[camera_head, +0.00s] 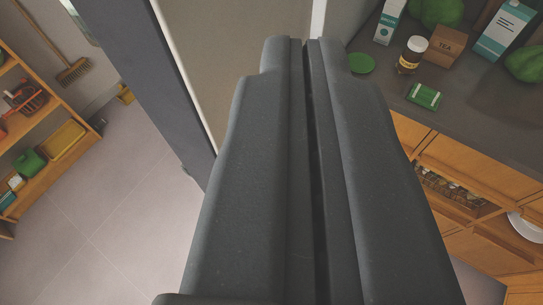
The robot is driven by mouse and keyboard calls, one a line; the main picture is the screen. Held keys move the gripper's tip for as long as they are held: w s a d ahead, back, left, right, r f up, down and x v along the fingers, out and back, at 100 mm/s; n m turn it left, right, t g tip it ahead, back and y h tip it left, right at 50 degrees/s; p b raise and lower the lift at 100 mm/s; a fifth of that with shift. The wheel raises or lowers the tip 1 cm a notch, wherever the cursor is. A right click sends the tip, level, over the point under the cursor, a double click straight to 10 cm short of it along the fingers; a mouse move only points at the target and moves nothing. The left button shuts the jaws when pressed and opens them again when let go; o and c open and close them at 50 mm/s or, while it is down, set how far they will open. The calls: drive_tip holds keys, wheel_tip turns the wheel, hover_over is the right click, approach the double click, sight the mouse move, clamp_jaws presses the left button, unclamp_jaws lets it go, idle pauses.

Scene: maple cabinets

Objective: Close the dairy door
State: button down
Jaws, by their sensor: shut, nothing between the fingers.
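My gripper (304,48) fills the middle of the view, its two dark grey fingers side by side and shut, with nothing between them. Ahead and to the left of the fingertips is a tall dark grey upright panel (158,75), tilted in the picture. A beige surface (235,60) with pale edging lies just right of it, partly hidden behind my fingers. These may be parts of the dairy door or its frame. I cannot tell which is the door itself, how far it stands open, or whether my fingers touch it.
At right, a dark counter (480,115) over wooden cabinets (465,165) holds a jar (411,55), a tea box (444,46), cartons and green items. At left are a wooden shelf (60,180), a broom (72,72) and clear tiled floor (120,215).

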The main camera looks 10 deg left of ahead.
drive_tip(key=w+d+f+m+g+y, duration=0.1)
drive_tip(key=w+d+f+g+y, duration=0.25)
drive_tip(key=f, duration=0.65)
drive_tip(key=w+f+m+g+y, duration=0.15)
drive_tip(key=w+f+g, duration=0.35)
drive_tip(key=f, duration=0.6)
drive_tip(key=d+f+g+y+p, duration=0.1)
drive_tip(key=d+f+y, duration=0.2)
drive_tip(key=f+y, duration=0.3)
drive_tip(key=d+f+g+y+p, duration=0.1)
drive_tip(key=d+f+g+y, duration=0.2)
drive_tip(key=f, duration=0.4)
drive_tip(key=w+a+f, duration=0.1)
drive_tip(key=w+a, duration=0.1)
drive_tip(key=a, duration=0.4)
drive_tip(key=w+a+f+t, duration=0.1)
drive_tip(key=w+a+f, duration=0.1)
drive_tip(key=a, duration=0.4)
drive_tip(key=shift+w+a+b, duration=0.15)
drive_tip(key=shift+a+b, duration=0.05)
drive_tip(key=shift+b, duration=0.1)
drive_tip(key=shift+a+m+t, duration=0.15)
drive_tip(key=shift+m+t, duration=0.1)
drive_tip(key=shift+m, duration=0.1)
